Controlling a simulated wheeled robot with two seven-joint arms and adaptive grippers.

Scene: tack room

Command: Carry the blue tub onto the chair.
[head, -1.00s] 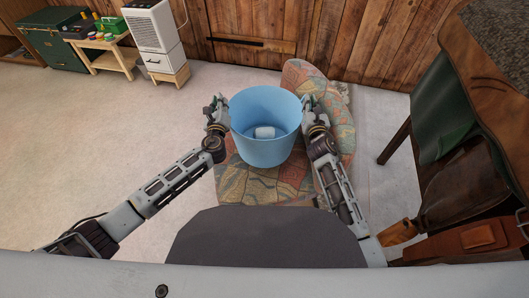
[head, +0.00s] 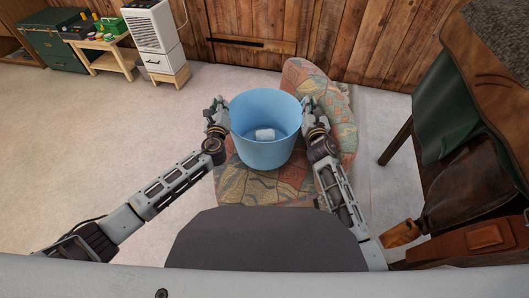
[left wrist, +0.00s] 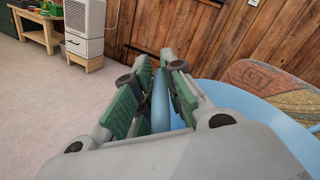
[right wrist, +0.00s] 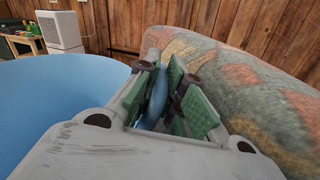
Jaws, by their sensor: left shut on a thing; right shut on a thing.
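The blue tub (head: 264,156) is upright between my two grippers in the head view, over the seat of the patterned chair (head: 245,188). A small whitish item (head: 265,134) lies inside it. My left gripper (head: 226,112) is shut on the tub's left rim, and the rim shows between its green pads in the left wrist view (left wrist: 158,100). My right gripper (head: 306,110) is shut on the right rim, which also shows in the right wrist view (right wrist: 158,95). The tub's underside is hidden, so I cannot tell whether it touches the seat.
The chair's curved back (head: 335,105) rises behind and right of the tub. A saddle rack with brown leather (head: 465,190) stands at the right. A white heater-like unit (head: 155,35), small wooden table (head: 105,52) and green chest (head: 55,40) stand at the back left. The left floor is clear.

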